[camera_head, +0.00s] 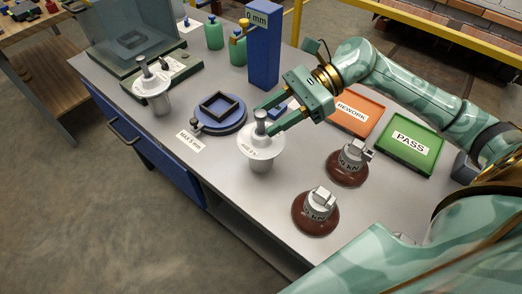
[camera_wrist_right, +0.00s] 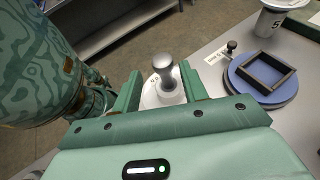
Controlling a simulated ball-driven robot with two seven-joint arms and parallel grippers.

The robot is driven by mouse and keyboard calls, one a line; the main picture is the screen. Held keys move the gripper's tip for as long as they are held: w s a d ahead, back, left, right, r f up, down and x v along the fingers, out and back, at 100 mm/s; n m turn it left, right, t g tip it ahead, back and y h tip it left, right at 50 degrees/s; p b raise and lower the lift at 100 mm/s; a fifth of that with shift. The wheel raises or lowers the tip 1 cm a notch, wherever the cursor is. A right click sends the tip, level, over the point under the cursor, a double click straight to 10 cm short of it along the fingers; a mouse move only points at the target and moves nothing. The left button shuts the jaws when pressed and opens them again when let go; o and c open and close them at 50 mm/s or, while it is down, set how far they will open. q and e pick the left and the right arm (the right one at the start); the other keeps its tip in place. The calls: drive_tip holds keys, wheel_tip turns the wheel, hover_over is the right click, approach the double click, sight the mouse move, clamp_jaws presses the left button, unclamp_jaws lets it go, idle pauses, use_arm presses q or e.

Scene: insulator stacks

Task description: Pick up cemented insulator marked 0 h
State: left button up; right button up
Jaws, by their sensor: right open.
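A white insulator (camera_head: 262,158) with a grey metal pin on top stands upright near the middle of the bench. Its small dark marking is too small to read surely. In the right wrist view the white insulator (camera_wrist_right: 150,98) shows beyond my fingers. My right gripper (camera_head: 264,121) is open, with one finger on each side of the pin; I cannot tell if either finger touches it. In the wrist view the right gripper (camera_wrist_right: 161,84) has the pin between its fingers. A second white insulator (camera_head: 157,98) stands at the left; its wrist-view marking (camera_wrist_right: 277,22) begins with a 5. My left gripper is not in view.
Two brown insulators (camera_head: 316,214) (camera_head: 348,166) stand right of the white one. Behind are an orange REWORK tray (camera_head: 373,122), a green PASS tray (camera_head: 432,164) and a tall blue post (camera_head: 263,60). A blue round stand (camera_head: 220,122) with a black square frame is left.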

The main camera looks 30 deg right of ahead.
sight(253, 134)
drive_tip(key=x, duration=0.4)
drive_tip(key=shift+w+d+f+b, duration=0.1)
drive_tip(key=shift+w+f+b, duration=0.2)
drive_tip(key=shift+w+f, duration=0.1)
drive_tip(key=shift+a, duration=0.3)
clamp_jaws()
idle(0.7)
